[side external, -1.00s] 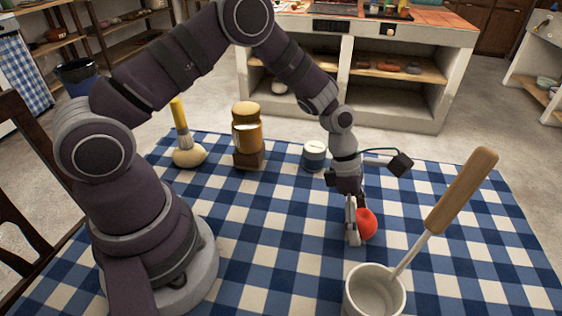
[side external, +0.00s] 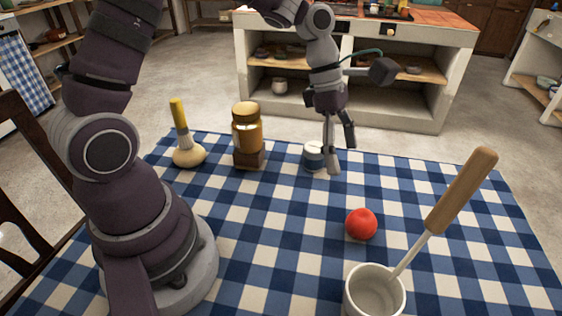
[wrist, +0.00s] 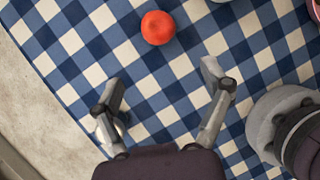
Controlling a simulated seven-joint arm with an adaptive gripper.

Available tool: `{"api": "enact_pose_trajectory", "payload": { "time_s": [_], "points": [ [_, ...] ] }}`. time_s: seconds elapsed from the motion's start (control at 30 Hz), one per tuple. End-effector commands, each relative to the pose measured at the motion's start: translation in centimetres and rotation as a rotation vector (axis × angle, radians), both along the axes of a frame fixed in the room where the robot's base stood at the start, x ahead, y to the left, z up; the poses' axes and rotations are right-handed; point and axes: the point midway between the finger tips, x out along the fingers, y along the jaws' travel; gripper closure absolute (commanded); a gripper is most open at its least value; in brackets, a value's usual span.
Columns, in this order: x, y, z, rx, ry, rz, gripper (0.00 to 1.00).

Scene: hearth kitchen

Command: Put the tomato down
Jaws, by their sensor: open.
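The red tomato (side external: 361,224) rests on the blue-and-white checked tablecloth (side external: 290,250), behind the white cup in the side view. It also shows in the wrist view (wrist: 158,27), beyond the fingertips and clear of them. My gripper (side external: 342,160) is open and empty, raised above the table, up and to the left of the tomato in the side view. In the wrist view my gripper (wrist: 160,82) has its two fingers spread wide with only cloth between the tips.
A white cup (side external: 374,292) holding a wooden-handled utensil (side external: 461,190) stands at the front. The middle of the cloth is clear.

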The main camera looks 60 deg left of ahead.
Motion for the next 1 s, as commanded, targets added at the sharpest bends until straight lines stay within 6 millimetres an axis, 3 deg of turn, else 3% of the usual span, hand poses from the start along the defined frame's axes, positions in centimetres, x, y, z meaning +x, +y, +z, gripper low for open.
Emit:
{"api": "enact_pose_trajectory", "payload": {
  "time_s": [0.17, 0.3, 0.4, 0.5, 0.67, 1.0],
  "points": [
    [-3.4, 1.7, 4.5, 0.276, -0.298, -0.596, 0.22],
    [-7.4, 3.6, 7.5, 0.534, -0.500, -1.181, 0.22],
    [-10.0, 4.6, 8.4, 0.682, -0.587, -1.542, 0.22],
    [-11.6, 5.3, 8.6, 0.775, -0.631, -1.792, 0.22],
    [-12.5, 5.6, 8.5, 0.826, -0.650, -1.944, 0.22],
    [-12.5, 5.6, 8.5, 0.827, -0.650, -1.948, 0.22]
  ]
}}
